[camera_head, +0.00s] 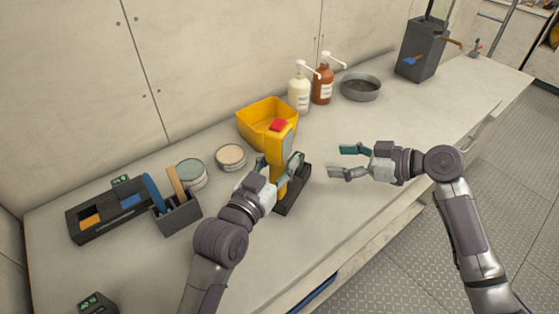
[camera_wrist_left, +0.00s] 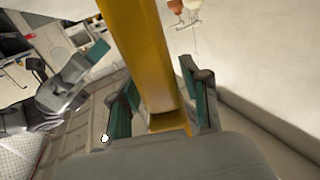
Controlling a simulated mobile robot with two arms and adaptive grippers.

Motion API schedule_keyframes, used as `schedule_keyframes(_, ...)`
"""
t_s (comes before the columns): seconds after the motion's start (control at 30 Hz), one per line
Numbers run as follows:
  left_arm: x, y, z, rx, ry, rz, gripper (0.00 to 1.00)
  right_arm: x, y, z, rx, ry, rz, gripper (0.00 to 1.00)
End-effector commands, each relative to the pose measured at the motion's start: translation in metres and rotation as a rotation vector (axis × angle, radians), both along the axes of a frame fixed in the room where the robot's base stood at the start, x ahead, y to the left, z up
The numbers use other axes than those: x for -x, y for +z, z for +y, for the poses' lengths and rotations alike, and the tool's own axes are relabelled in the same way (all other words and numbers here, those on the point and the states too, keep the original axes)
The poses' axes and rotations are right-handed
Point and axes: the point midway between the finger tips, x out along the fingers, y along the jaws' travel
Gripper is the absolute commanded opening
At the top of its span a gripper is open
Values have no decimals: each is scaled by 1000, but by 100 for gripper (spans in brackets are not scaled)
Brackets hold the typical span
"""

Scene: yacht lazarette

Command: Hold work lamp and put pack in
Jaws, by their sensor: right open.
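The yellow work lamp (camera_head: 278,172) with a red patch on top stands upright at a small black block (camera_head: 292,190) in the middle of the bench. My left gripper (camera_head: 279,161) has one finger on each side of the lamp. The lamp's yellow body (camera_wrist_left: 145,60) also runs between the fingers in the left wrist view; whether both pads touch it is unclear. My right gripper (camera_head: 342,161) is open and empty, right of the lamp above the bench. I cannot tell which object is the pack; a small dark device with a green display (camera_head: 97,304) lies at the bottom left.
A yellow bin (camera_head: 254,117) stands behind the lamp. Two pump bottles (camera_head: 322,84), a round grey dish (camera_head: 360,87) and a tall dark box (camera_head: 420,48) stand further right. Left are two round tins (camera_head: 230,156), a tool holder (camera_head: 178,216) and a black tray (camera_head: 82,234). The front right bench is clear.

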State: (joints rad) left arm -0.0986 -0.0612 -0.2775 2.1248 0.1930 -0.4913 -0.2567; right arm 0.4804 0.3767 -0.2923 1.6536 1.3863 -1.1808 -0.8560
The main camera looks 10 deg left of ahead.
Motion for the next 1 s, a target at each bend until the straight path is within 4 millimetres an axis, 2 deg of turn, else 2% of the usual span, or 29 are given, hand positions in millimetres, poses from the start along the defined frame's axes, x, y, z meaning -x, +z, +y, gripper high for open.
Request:
schedule_keyframes(0.33,1,0,0,0,0,0,61,0,0,0,0,0,0,72)
schedule_keyframes(0.47,9,-1,4,0,1,1,61,0,0,0,0,0,0,72)
schedule_keyframes(0.57,24,-1,9,-2,0,2,61,0,0,0,0,0,0,72)
schedule_keyframes(0.8,73,-2,28,-2,0,3,61,0,0,0,0,0,0,72)
schedule_keyframes(1.0,102,-2,39,-2,-1,3,61,0,0,0,0,0,0,72)
